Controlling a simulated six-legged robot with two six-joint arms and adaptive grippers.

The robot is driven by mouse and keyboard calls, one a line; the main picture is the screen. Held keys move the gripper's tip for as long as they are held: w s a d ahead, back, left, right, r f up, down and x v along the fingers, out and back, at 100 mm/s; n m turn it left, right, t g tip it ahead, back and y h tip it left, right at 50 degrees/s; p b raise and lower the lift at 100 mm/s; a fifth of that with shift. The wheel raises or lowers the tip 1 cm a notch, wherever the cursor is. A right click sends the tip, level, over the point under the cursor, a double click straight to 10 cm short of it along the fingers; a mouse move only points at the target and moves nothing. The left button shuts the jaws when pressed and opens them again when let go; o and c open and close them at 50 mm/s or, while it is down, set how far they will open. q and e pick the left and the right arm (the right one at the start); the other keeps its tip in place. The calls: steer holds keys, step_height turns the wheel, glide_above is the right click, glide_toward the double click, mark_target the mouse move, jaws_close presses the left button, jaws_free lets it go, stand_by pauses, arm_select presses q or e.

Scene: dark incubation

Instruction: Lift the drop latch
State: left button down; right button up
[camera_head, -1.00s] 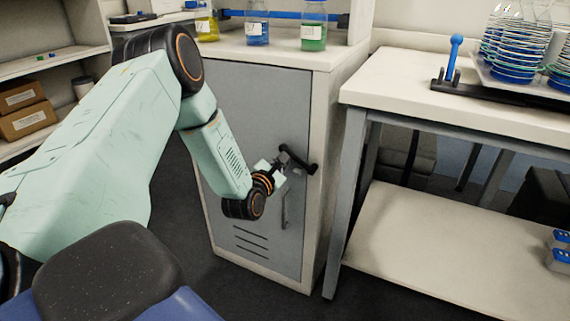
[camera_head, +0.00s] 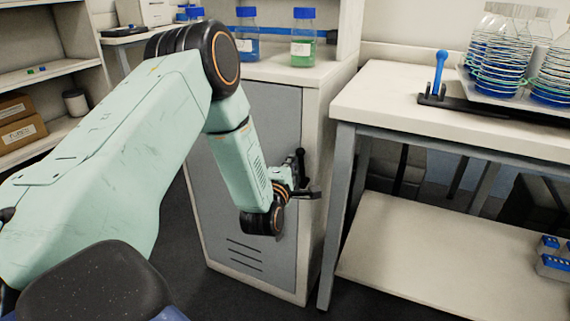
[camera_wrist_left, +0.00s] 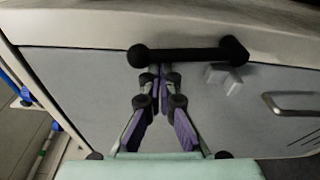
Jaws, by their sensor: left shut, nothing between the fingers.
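The drop latch (camera_head: 301,163) is a black bar with rounded ends on the grey door (camera_head: 268,120) of a pale cabinet. It stands nearly upright near the door's right edge, with its lower part hidden behind my gripper. In the left wrist view the latch (camera_wrist_left: 192,53) lies across the picture, and a pale block (camera_wrist_left: 224,78) sits beside it. My left gripper (camera_head: 314,193) is shut and empty in front of the door. In the wrist view its fingertips (camera_wrist_left: 156,73) are close to one end of the bar; I cannot tell whether they touch. My right gripper is not in view.
A metal door handle (camera_wrist_left: 292,104) is near the latch. Blue-capped bottles (camera_head: 303,40) stand on the cabinet. To the right is a white table (camera_head: 390,95) with stacked dishes (camera_head: 500,65) and a blue-handled tool (camera_head: 440,70). A lower shelf (camera_head: 430,240) is mostly bare.

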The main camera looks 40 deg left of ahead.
arm_select(q)
steer(key=shift+w+d+r+m, duration=0.15)
steer(key=shift+d+m, duration=0.4)
steer(key=shift+d, duration=0.05)
steer(key=shift+w+d+r+m, duration=0.1)
steer(key=shift+w+d+m, duration=0.05)
steer(key=shift+d+m, duration=0.45)
steer(key=shift+d, duration=0.2)
steer(key=shift+a, duration=0.1)
